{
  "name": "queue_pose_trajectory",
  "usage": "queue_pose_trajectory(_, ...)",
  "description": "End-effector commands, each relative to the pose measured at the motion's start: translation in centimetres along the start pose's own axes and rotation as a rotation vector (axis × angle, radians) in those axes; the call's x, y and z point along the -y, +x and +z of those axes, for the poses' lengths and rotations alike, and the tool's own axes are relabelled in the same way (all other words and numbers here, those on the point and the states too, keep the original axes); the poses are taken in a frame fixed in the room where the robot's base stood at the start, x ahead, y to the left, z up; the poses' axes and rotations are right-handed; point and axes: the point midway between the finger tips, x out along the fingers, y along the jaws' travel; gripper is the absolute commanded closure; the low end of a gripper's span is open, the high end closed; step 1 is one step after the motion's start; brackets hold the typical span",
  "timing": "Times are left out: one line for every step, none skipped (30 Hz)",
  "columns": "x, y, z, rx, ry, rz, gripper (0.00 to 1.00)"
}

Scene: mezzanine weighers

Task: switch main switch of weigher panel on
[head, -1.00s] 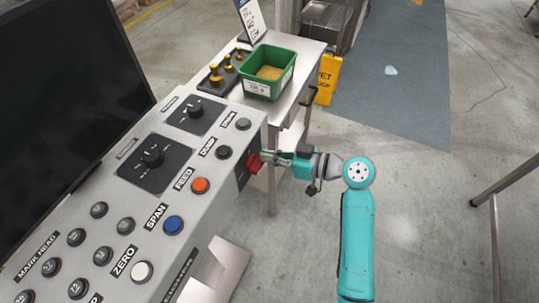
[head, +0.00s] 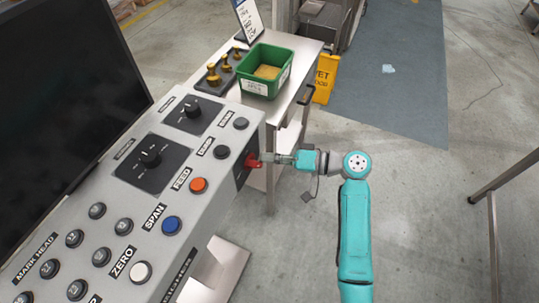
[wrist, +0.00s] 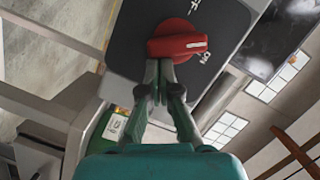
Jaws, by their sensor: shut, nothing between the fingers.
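The main switch is a red rotary knob (head: 251,160) on the dark plate at the right end of the grey weigher panel (head: 217,140). In the wrist view the red knob (wrist: 178,42) lies nearly crosswise, its white mark at the right end, closer to the partly visible ON lettering than to the OFF lettering. My gripper (head: 268,158) is at the knob from the right. In the wrist view my gripper's fingers (wrist: 160,75) are shut with nothing between them, their tips at the knob's lower edge. I cannot tell whether they touch it.
A yellow sign (head: 326,77) stands beyond.

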Motion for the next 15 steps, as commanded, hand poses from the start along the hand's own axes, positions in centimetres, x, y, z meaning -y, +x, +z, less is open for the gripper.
queue_pose_trajectory(-0.21,0.03,0.11,0.001,0.045,-0.011,1.0)
queue_pose_trajectory(-0.28,0.04,0.17,0.001,0.072,-0.019,1.0)
queue_pose_trajectory(-0.39,0.06,0.25,0.001,0.108,-0.027,1.0)
queue_pose_trajectory(-0.45,0.07,0.3,0.001,0.135,-0.033,1.0)
queue_pose_trajectory(-0.51,0.09,0.36,0.001,0.161,-0.041,1.0)
queue_pose_trajectory(-0.61,0.11,0.45,0.001,0.195,-0.049,1.0)
queue_pose_trajectory(-0.69,0.13,0.52,0.001,0.221,-0.055,1.0)
queue_pose_trajectory(-0.75,0.14,0.57,0.001,0.244,-0.061,1.0)
queue_pose_trajectory(-0.8,0.16,0.65,0.001,0.274,-0.069,1.0)
queue_pose_trajectory(-0.84,0.17,0.71,0.001,0.297,-0.075,1.0)
queue_pose_trajectory(-0.89,0.19,0.76,0.001,0.318,-0.08,1.0)
queue_pose_trajectory(-0.97,0.21,0.85,0.001,0.346,-0.086,1.0)
queue_pose_trajectory(-1.02,0.22,0.9,0.001,0.364,-0.091,1.0)
queue_pose_trajectory(-1.05,0.24,0.95,0.001,0.383,-0.096,1.0)
queue_pose_trajectory(-1.08,0.25,1.01,0.001,0.405,-0.102,1.0)
